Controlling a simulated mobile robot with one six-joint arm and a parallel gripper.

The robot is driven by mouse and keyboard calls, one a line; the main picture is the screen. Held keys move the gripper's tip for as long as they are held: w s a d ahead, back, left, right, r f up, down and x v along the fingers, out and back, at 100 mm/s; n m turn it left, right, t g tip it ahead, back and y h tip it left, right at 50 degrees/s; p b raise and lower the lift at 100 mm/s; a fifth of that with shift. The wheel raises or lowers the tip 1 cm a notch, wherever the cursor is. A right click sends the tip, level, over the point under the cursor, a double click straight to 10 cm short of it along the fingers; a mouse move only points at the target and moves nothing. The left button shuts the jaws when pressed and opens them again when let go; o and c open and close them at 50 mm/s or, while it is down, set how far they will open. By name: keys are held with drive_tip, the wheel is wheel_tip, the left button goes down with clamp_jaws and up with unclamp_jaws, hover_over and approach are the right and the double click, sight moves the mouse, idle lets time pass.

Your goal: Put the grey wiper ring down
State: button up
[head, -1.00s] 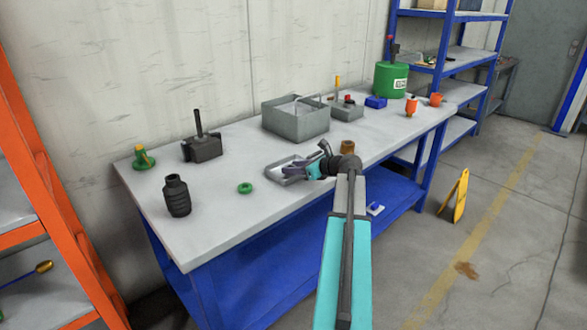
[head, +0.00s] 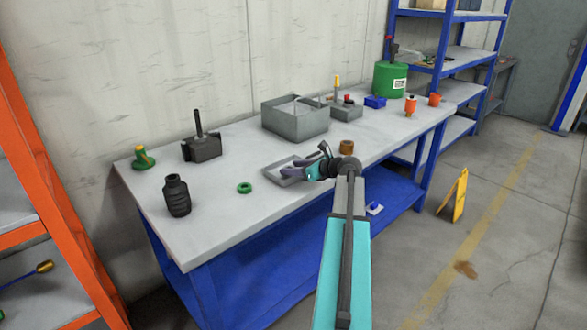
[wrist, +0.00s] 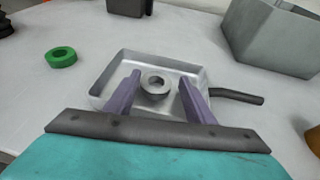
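The grey wiper ring (wrist: 156,87) lies flat in a shallow metal tray (wrist: 112,84), near its middle, in the wrist view. My gripper (wrist: 160,80) is open, with its two purple fingers reaching over the tray on either side of the ring. Gaps show between the ring and the fingers. In the head view my gripper (head: 296,166) is over the tray (head: 271,174) near the bench's front edge; I cannot make out the ring there.
A green ring (head: 244,188) lies left of the tray. A black ribbed bellows (head: 176,195) stands farther left. A grey open bin (head: 295,122) is behind the tray, and a brown cylinder (head: 347,146) stands to its right. Bare bench top lies between them.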

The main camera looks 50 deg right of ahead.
drive_tip(key=shift+a+f, duration=0.25)
drive_tip(key=shift+f, duration=0.3)
drive_tip(key=shift+s+r, duration=0.15)
drive_tip(key=shift+r, duration=0.3)
drive_tip(key=v, duration=0.8)
drive_tip(key=r+v, duration=0.1)
drive_tip(key=v, duration=0.3)
drive_tip(key=shift+w+d+f, duration=0.1)
drive_tip(key=shift+w+d, duration=0.15)
